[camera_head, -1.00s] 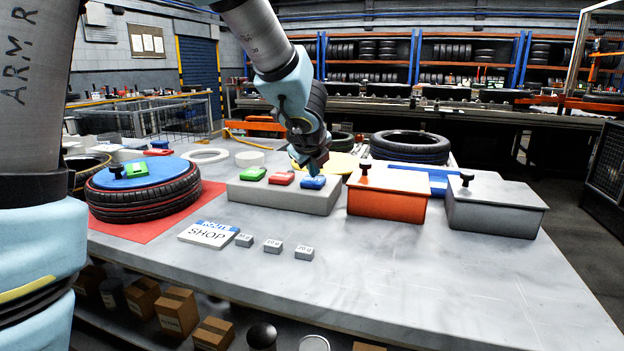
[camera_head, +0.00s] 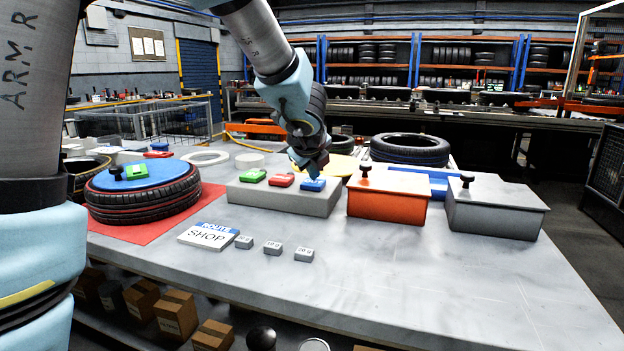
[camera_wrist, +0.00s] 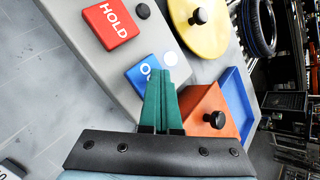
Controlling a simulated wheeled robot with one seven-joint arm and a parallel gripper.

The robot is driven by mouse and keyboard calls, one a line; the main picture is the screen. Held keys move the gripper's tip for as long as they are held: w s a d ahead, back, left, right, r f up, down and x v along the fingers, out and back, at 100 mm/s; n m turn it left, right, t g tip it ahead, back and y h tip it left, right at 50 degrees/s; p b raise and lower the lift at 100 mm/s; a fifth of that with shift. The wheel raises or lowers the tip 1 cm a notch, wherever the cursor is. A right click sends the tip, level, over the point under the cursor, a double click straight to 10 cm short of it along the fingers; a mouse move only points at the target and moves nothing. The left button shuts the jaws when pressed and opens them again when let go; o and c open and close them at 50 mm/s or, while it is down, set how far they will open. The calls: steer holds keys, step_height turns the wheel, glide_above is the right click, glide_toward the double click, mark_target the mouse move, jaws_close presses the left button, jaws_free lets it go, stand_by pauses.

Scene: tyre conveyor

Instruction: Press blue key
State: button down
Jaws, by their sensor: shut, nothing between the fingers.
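The blue key (camera_head: 313,184) is at the right end of a grey key block (camera_head: 285,197) on the table, beside a red key (camera_head: 281,180) and a green key (camera_head: 253,175). My gripper (camera_head: 315,175) is shut and empty, pointing down right at the blue key. In the wrist view the green fingertips (camera_wrist: 167,72) overlap the right part of the blue key (camera_wrist: 143,73) and hide some of its white lettering. The red key there reads HOLD (camera_wrist: 111,24). I cannot tell whether the tips touch the blue key.
An orange lidded box (camera_head: 388,205) stands just right of the key block, then a grey lidded box (camera_head: 492,212). A tyre with a blue disc (camera_head: 143,187) lies at left. A SHOP sign (camera_head: 208,236) and small grey blocks (camera_head: 272,247) lie in front. The front right tabletop is clear.

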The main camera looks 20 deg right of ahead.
mark_target(313, 183)
steer(key=shift+r, duration=0.2)
step_height(313, 183, up, 6)
steer(key=p, duration=0.5)
steer(key=shift+p, duration=0.35)
steer(key=shift+f, duration=0.1)
steer(key=shift+a, duration=0.1)
